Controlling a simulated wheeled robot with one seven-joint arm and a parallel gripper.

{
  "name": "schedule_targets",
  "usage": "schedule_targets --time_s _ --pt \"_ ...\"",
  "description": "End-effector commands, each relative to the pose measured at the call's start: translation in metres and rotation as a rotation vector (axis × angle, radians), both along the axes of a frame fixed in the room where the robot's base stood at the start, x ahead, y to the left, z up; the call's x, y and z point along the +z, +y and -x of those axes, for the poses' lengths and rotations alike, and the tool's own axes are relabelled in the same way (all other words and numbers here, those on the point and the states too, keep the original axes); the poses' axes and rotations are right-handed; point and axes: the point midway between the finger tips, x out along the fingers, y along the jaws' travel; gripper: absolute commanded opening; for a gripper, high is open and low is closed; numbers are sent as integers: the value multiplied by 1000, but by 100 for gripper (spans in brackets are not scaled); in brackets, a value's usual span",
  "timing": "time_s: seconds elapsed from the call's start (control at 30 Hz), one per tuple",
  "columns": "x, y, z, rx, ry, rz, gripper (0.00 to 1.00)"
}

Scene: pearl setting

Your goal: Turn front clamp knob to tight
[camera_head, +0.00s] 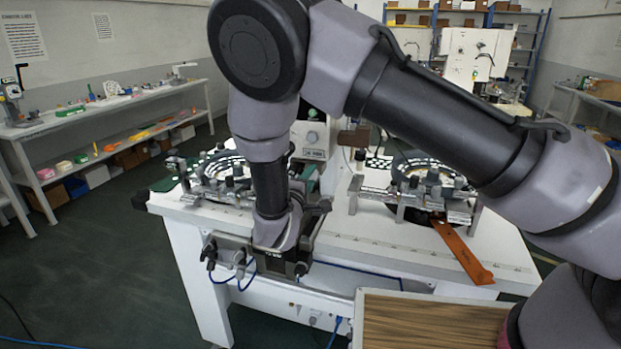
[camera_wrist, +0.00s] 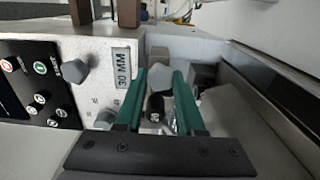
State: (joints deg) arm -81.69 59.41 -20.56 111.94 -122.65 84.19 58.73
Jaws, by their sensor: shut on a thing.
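My gripper (camera_wrist: 161,78) shows in the wrist view with its two green fingers closed on a grey faceted knob (camera_wrist: 160,80), one finger on each side. I take this to be the front clamp knob; no label for it is readable. Below it, between the fingers, is a small dark cylindrical part (camera_wrist: 154,113). The fingers partly cover what lies behind. In the head view my wrist hangs down at the front of the white bench (camera_head: 370,240), and my arm hides the fingertips and the held knob.
In the wrist view, a second grey knob (camera_wrist: 76,71), a 30 MM plate (camera_wrist: 123,68) and a button panel (camera_wrist: 38,85) lie left of the fingers. A dark block (camera_wrist: 202,76) is close on the right.

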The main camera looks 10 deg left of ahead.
Motion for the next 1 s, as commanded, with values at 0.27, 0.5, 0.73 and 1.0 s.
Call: schedule_targets --time_s 0.27,0.5,0.73,1.0 --pt "-1 0 1 1 -32 -253 0" --pt "0 0 1 -1 -60 -441 0" --pt "0 0 1 1 -76 -562 0" --pt "0 0 1 0 -86 -625 0"
